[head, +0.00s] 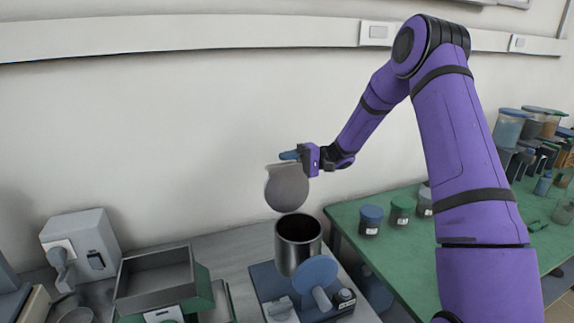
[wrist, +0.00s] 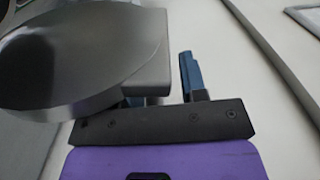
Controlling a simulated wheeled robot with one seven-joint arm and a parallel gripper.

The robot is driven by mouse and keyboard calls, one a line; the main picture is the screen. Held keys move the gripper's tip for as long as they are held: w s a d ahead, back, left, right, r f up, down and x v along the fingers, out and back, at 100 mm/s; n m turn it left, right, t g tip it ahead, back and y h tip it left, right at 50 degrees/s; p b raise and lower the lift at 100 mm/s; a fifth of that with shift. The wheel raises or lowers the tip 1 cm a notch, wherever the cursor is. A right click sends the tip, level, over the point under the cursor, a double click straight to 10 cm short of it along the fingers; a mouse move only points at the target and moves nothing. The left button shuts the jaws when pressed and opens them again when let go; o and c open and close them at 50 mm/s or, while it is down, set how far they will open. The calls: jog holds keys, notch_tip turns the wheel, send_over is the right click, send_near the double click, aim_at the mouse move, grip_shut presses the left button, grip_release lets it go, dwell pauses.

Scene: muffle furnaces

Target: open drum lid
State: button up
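The drum (head: 298,250) is a dark metal cylinder, and its mouth is uncovered. Its grey round lid (head: 287,190) stands about upright above the drum's back rim; whether they touch is hard to tell. My gripper (head: 289,155) is at the lid's top edge, with blue fingers pointing left. In the wrist view the lid (wrist: 75,60) fills the left, with a block-like tab (wrist: 150,78) at its edge. One blue finger stands to the right of the tab with a visible gap. The other finger is mostly hidden behind the lid. The fingers look spread, not clamped on the tab.
The drum stands on a blue base with a blue disc (head: 315,272) in front. An open grey box (head: 157,280) and a pale device (head: 80,245) are to the left. Small jars (head: 371,218) stand on the green table (head: 400,255) at right. The wall is close behind.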

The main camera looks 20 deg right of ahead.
jog(key=d, duration=1)
jog(key=shift+d, duration=0.4)
